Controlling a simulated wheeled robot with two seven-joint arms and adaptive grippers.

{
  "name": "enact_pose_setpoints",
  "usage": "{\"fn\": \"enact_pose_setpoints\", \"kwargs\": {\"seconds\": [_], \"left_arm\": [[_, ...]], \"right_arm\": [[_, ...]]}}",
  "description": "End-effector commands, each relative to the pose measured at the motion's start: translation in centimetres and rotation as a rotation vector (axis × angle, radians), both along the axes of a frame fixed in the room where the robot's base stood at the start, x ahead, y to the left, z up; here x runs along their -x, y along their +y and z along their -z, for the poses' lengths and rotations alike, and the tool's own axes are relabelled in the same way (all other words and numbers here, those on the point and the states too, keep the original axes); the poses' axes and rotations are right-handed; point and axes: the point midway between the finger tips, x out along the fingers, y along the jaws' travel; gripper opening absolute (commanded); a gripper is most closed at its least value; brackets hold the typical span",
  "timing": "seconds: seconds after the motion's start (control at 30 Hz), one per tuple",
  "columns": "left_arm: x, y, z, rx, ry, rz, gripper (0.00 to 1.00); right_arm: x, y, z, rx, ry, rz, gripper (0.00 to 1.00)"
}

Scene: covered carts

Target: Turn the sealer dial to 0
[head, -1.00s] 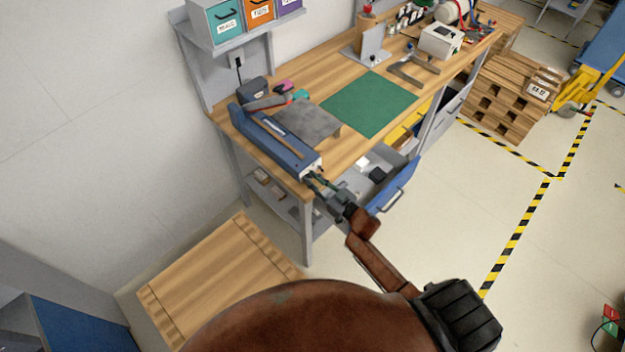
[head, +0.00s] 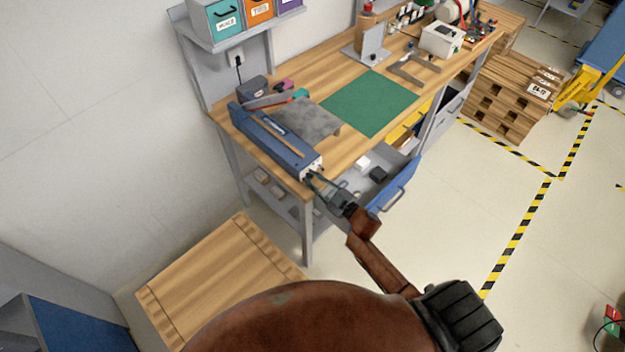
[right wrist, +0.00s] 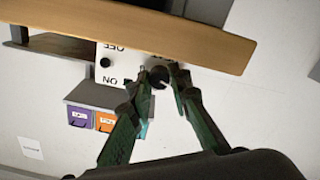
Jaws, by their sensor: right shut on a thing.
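The sealer (head: 275,140) is a long blue machine at the near left end of the wooden workbench. Its white end panel (head: 313,168) faces my right arm. In the right wrist view the panel (right wrist: 112,62) appears upside down with OFF and ON lettering. The dark round dial (right wrist: 159,75) with a light pointer mark sits on it. My right gripper (head: 313,180) is at the panel. The dial's number marks cannot be read. My left gripper is not in view.
An open drawer with a blue front (head: 398,185) juts out beside my right gripper. The workbench edge (right wrist: 190,40) runs close to the fingers in the wrist view. A green mat (head: 368,103) lies on the bench.

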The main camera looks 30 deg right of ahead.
Motion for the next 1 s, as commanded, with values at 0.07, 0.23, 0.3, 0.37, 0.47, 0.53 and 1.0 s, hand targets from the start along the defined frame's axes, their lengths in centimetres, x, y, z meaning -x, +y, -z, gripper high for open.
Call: {"fn": "enact_pose_setpoints", "kwargs": {"seconds": [0.07,0.23,0.3,0.37,0.47,0.53,1.0], "left_arm": [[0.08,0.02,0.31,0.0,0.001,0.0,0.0],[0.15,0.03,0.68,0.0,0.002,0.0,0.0],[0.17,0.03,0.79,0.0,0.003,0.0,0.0],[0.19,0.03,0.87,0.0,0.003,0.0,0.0],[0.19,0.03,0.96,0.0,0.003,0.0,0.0],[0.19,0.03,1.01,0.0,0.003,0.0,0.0],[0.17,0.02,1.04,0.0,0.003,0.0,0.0]], "right_arm": [[0.02,0.01,0.11,0.055,-0.019,0.0,0.0],[0.03,0.06,0.09,0.156,-0.055,-0.001,0.0],[0.04,0.07,0.08,0.19,-0.067,-0.001,0.0],[0.04,0.08,0.07,0.212,-0.075,-0.001,0.0],[0.04,0.07,0.06,0.241,-0.085,-0.001,0.0],[0.04,0.08,0.05,0.257,-0.09,-0.001,0.0],[0.05,0.07,0.04,0.277,-0.096,0.0,0.0]]}}
